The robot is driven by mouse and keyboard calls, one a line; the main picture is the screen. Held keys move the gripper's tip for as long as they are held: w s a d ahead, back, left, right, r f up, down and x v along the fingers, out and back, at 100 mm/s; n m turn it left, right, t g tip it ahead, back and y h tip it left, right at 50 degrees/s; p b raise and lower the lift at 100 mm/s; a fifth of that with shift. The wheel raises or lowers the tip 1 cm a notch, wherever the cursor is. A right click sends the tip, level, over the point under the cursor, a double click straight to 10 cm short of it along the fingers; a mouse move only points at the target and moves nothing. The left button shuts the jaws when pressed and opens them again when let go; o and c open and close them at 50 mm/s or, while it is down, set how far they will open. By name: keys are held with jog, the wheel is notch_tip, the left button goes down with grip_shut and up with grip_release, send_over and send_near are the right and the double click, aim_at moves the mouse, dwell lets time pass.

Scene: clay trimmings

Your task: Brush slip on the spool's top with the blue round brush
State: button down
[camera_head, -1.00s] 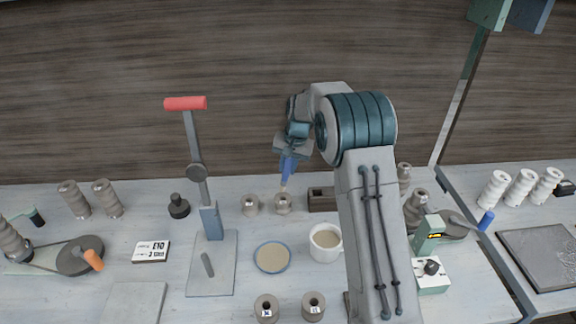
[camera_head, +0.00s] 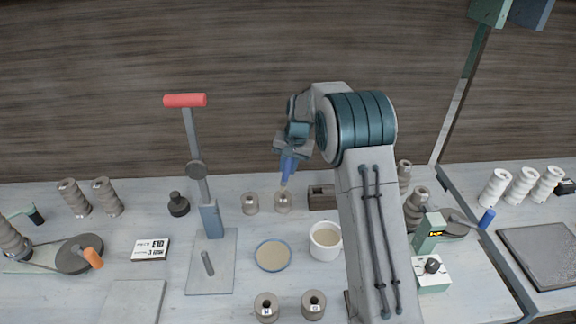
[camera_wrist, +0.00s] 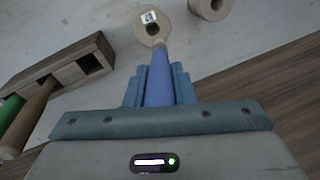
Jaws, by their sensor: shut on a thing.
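My gripper (camera_head: 291,152) is shut on the blue round brush (camera_head: 288,168) and holds it bristles down, slightly tilted. In the wrist view my gripper (camera_wrist: 159,78) has its teal fingers on both sides of the brush's blue handle (camera_wrist: 159,90). The brush tip is at the top of a grey-brown spool (camera_head: 283,203); I cannot tell whether it touches. In the wrist view this spool (camera_wrist: 146,30) shows a small label and a dark centre hole, with the bristles at its near rim. A second similar spool (camera_head: 250,204) stands just left of it.
A wooden holder (camera_head: 321,198) stands close right; the wrist view shows green and brown handles at it. A blue-rimmed dish (camera_head: 272,257) and a white mug (camera_head: 325,242), both with beige contents, are nearer. Two labelled spools (camera_head: 266,307) (camera_head: 314,305) stand in front. A red-handled lever press (camera_head: 196,170) stands left.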

jog(key=shift+r, duration=0.15)
jog(key=shift+r, duration=0.25)
jog(key=shift+a, duration=0.15)
jog(key=shift+s+a, duration=0.55)
jog(key=shift+a, duration=0.25)
jog(key=shift+f+b, duration=0.35)
jog(key=shift+f, duration=0.05)
dwell(0.5)
jog(key=shift+r, duration=0.15)
